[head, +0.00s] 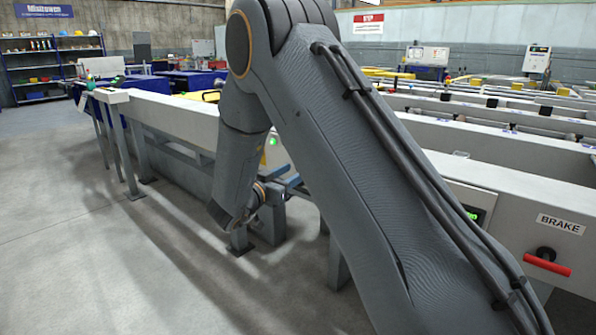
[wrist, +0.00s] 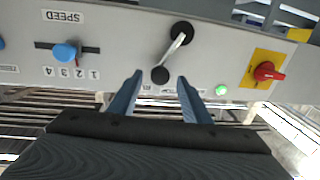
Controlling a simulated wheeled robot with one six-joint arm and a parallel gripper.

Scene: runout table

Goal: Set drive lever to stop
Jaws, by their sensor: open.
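The drive lever (wrist: 176,46) shows in the wrist view as a bright metal rod with a black round end at the top and another at the bottom, slanting down to the left on a grey panel. I cannot tell for sure which end is the knob. My gripper (wrist: 160,77) is open, its two blue fingers on either side of the lower black end. Whether they touch it I cannot tell. Small labels below the lever are partly hidden by the fingers.
On the same panel are a blue speed slider (wrist: 65,52) to the left, a lit green lamp (wrist: 222,90) and a red rotary switch (wrist: 268,71) on yellow to the right. In the head view a red-handled brake lever (head: 547,263) is at right. The floor (head: 70,240) at left is clear.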

